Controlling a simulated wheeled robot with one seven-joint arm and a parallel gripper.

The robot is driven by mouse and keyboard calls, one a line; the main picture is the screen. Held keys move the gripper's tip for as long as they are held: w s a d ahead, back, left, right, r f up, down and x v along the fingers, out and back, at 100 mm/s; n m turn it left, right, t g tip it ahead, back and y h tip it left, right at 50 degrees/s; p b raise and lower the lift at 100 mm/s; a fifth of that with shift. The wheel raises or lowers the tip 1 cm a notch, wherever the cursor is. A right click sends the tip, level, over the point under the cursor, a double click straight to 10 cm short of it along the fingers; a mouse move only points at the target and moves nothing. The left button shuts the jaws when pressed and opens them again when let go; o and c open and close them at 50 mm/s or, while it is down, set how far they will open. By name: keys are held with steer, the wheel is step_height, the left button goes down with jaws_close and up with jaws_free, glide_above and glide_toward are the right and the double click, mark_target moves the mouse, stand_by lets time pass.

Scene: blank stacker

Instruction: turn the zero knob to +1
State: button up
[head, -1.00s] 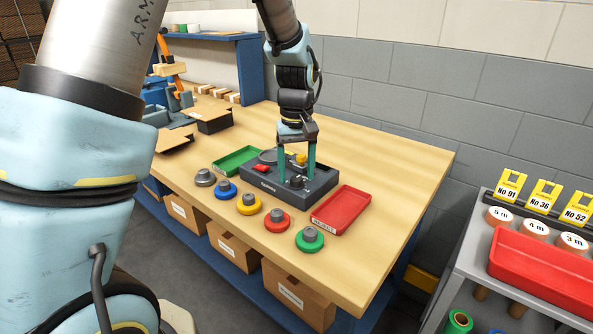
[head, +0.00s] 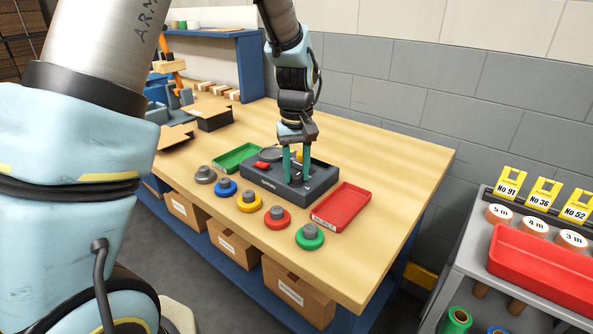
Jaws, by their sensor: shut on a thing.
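The dark grey instrument box (head: 270,185) sits on the wooden bench, with a round plate on its top and a red switch (head: 262,165) at its left. A dark knob (head: 296,182), which seems to be the zero knob, is at the box's front right. My gripper (head: 296,179) points down over it, its two green fingers shut on the knob's sides. The fingers partly hide the knob and a yellow part (head: 299,155) behind it. The knob's scale marks and pointer are too small to read.
A green tray (head: 237,158) lies left of the box and a red tray (head: 342,206) right of it. Several knobbed coloured discs, including a green one (head: 309,237), line the bench front. The bench's right part is clear.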

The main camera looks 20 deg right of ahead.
mark_target(296, 175)
jaws_close()
steer(key=shift+m, duration=2.8)
steer(key=o, duration=1.1)
jaws_free()
step_height(296, 175, up, 11)
steer(key=b, duration=0.1)
steer(key=shift+b, duration=0.4)
steer(key=shift+f, duration=0.1)
